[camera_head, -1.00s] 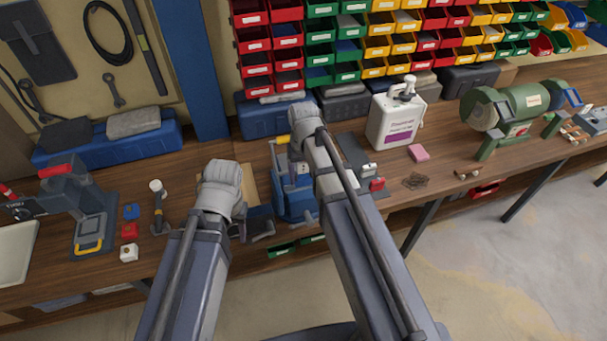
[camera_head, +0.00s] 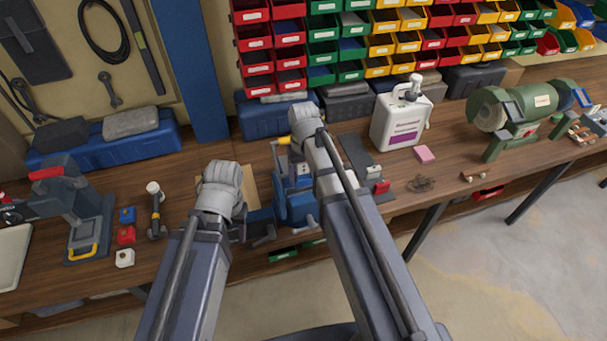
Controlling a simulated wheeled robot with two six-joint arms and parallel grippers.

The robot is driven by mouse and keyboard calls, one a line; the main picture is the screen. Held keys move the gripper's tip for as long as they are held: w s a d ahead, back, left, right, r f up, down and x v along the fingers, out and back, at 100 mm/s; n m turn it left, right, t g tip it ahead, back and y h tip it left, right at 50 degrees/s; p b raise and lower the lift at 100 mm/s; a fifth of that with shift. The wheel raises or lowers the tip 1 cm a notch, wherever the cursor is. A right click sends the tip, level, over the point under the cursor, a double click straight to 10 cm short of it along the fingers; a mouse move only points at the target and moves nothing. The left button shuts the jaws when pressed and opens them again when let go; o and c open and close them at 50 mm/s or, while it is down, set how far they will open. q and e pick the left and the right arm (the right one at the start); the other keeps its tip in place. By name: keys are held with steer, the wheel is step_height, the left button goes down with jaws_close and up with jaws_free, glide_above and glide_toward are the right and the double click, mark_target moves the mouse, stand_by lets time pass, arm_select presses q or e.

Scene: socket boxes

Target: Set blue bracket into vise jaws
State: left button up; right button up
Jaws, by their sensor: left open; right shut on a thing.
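The blue vise (camera_head: 293,205) stands at the bench's front edge, partly covered by my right arm; its jaws cannot be made out clearly. My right gripper (camera_head: 296,163) is at the upper part of the vise, mostly hidden by its own wrist and forearm. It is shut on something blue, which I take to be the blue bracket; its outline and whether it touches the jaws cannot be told. My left gripper (camera_head: 260,228) is open and low, just left of the vise, partly behind its wrist.
A white jug (camera_head: 401,118), pink block (camera_head: 425,154) and green grinder (camera_head: 513,115) stand right.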

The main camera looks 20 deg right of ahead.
mark_target(304, 164)
steer(key=shift+f+b, duration=2)
steer(key=shift+f, duration=0.35)
steer(key=o, duration=1.5)
steer(key=shift+r, duration=0.15)
step_height(304, 164, up, 8)
steer(key=p, duration=0.8)
steer(key=shift+f, duration=0.2)
steer(key=shift+s+f, duration=0.1)
